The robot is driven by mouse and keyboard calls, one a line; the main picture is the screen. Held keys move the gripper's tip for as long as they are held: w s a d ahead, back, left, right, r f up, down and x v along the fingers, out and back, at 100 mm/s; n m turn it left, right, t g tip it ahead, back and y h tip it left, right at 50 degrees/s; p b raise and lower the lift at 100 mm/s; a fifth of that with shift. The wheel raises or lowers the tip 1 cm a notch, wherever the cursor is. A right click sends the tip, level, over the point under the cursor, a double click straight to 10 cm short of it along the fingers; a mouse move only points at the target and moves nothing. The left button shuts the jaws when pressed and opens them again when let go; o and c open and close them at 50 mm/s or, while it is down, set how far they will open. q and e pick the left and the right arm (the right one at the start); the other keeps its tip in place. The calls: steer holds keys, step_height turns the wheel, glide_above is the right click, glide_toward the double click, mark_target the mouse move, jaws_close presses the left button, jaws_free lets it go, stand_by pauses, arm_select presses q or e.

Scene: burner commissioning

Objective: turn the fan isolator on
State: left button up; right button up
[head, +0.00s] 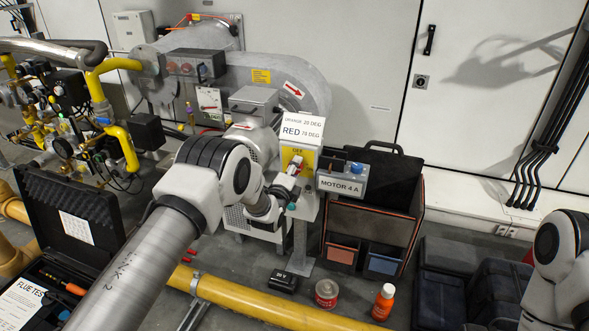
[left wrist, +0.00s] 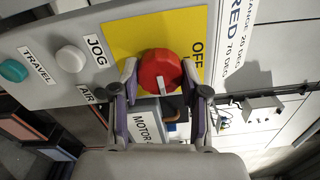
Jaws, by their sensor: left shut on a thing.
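The fan isolator's red knob (left wrist: 160,70) sits on a yellow plate (left wrist: 120,38) marked OFF, on a grey control box. My left gripper (left wrist: 160,78) is shut on the knob, with a finger on each side of it. A white mark on the knob's face points down in the left wrist view, while the word OFF is to the right. Any ON label is hidden or out of view. In the head view the yellow plate (head: 297,155) is partly covered by my left gripper (head: 290,180). My right gripper is outside the view.
A white JOG button (left wrist: 71,59) and a green TRAVEL button (left wrist: 13,70) sit on the same box. A MOTOR 4 A box (head: 342,182) stands close to the right of the post. A tool bag (head: 372,215) is behind it. A yellow pipe (head: 250,300) crosses the floor.

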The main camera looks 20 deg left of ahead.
arm_select(q)
steer(key=shift+m, duration=0.3)
steer(key=o, duration=1.1)
steer(key=shift+o, duration=0.2)
steer(key=shift+s, duration=0.1)
steer(key=s, duration=1.1)
steer(key=shift+s+a, duration=0.2)
steer(key=shift+s, duration=0.2)
steer(key=shift+f, duration=0.15)
